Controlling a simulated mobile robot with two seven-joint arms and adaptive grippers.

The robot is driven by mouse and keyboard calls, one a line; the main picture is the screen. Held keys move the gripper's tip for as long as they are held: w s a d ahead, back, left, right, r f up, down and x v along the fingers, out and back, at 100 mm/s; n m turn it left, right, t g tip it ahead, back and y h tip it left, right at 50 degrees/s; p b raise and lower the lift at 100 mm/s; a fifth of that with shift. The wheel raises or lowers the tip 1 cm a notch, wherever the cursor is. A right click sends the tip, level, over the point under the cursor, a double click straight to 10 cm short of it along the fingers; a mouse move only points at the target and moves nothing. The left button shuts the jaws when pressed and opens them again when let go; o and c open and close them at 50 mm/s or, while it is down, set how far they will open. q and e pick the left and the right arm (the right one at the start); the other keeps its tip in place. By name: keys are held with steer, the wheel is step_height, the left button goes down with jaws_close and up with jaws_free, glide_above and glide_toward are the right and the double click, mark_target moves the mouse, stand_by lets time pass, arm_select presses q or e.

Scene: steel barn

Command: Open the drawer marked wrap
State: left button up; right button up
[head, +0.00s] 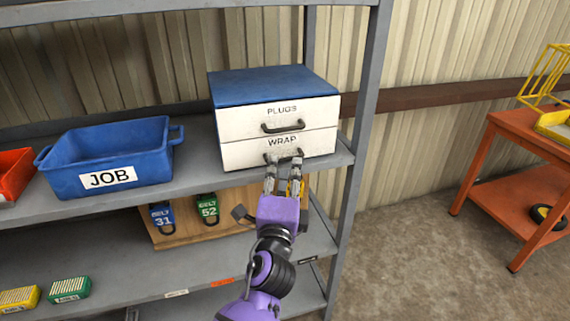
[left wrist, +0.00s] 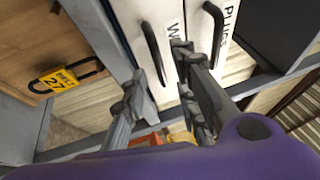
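The drawer marked WRAP (head: 240,156) is the lower of two white drawers in a blue-topped cabinet on the shelf. It looks shut, flush with the PLUGS drawer (head: 240,123) above it. Its dark bow handle (head: 284,155) also shows in the left wrist view (left wrist: 152,52). My left gripper (head: 284,164) is open at this handle. In the left wrist view its fingers (left wrist: 160,65) stand on either side of the handle, one over the WRAP label. I cannot tell whether either finger touches it. My right gripper is not in view.
A blue JOB bin (head: 110,158) stands left of the cabinet. Below hangs a wooden board (head: 190,236) with numbered padlocks, close under my left gripper. A grey shelf post (head: 361,110) rises right of the cabinet. An orange cart (head: 515,150) stands farther right, beyond open floor.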

arm_select(q)
steer(key=shift+x, duration=1.55)
steer(key=shift+f, duration=0.1)
jaws_close()
